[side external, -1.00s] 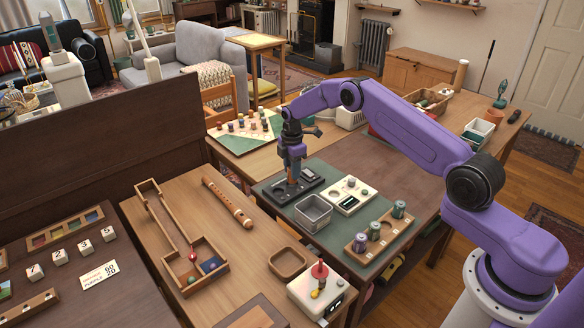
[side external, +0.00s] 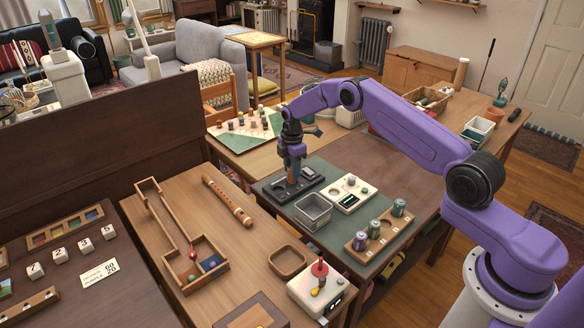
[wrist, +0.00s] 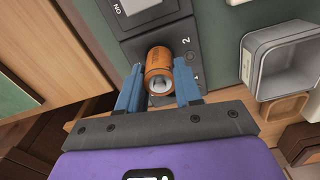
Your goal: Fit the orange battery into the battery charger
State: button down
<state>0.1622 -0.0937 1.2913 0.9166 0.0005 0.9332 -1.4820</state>
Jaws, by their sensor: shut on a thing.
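The orange battery (wrist: 158,72) stands between the two blue fingers of my gripper (wrist: 158,88) in the wrist view, its near end facing the camera. My gripper is shut on its sides. The battery charger (wrist: 186,52) is a dark block with a light display and the numeral 2 beside a round bay. The battery is over the charger's bay area; its lower end is hidden, so I cannot tell how deep it sits. In the side view my gripper (side external: 293,177) points down at the charger (side external: 279,190), and the fingers mostly hide the battery.
A grey open bin (side external: 315,221) stands close in front of the charger. A white panel with round recesses (side external: 343,203) lies to the right. A wooden rack (side external: 384,246) with purple and green cells is nearer the front right. The green mat is clear between them.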

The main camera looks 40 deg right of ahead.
jog(key=shift+f, duration=0.65)
jog(key=c, duration=0.7)
grip_release()
jog(key=shift+r, duration=0.1)
jog(key=shift+r, duration=3.65)
